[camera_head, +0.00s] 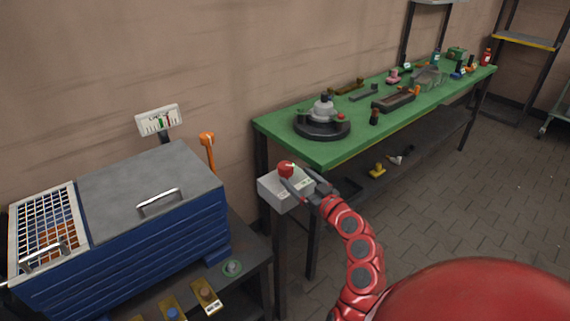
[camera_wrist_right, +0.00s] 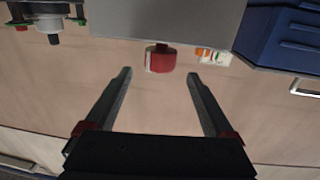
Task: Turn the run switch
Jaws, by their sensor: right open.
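The run switch appears to be a red knob (camera_head: 286,169) on a light grey box (camera_head: 275,187) on a post between the blue machine and the green bench. It also shows in the right wrist view as a red cylinder with a pale stripe (camera_wrist_right: 160,59), below the grey box (camera_wrist_right: 170,20) in that picture. My right gripper (camera_head: 303,184) is close to the box and knob. Its two fingers (camera_wrist_right: 159,73) are spread, with the knob just ahead of the gap between the tips. Nothing is held. My left gripper is out of view.
A blue machine (camera_head: 130,245) with a grey lid and wire grid stands left, with a gauge (camera_head: 158,120) and orange lever (camera_head: 208,145) behind. A green bench (camera_head: 360,135) with several parts stands behind my right arm. Paved floor (camera_head: 440,200) is open at right.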

